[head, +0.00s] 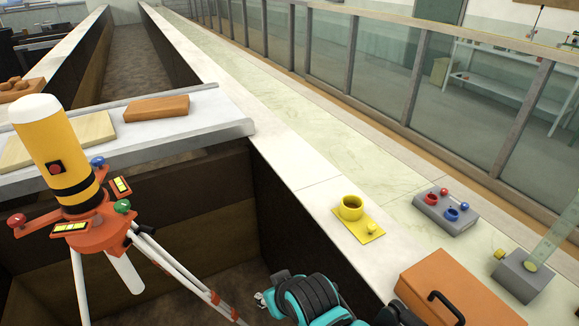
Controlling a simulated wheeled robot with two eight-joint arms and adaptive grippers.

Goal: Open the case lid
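The orange case (455,285) lies on the pale ledge at the bottom right, partly cut off by the frame's lower edge. A black handle (446,304) shows on it. Its top looks closed, and its inside does not show. A teal and black part of my arm (312,298) comes up from the bottom edge to the left of the case. Dark parts beside the case's left corner also look like mine.
On the ledge behind the case are a yellow cup on a plate (366,226), a grey box with red and blue knobs (445,212) and a grey block with a clear upright scale (526,274). An orange tripod instrument (78,226) stands at the left. The ledge's far stretch is clear.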

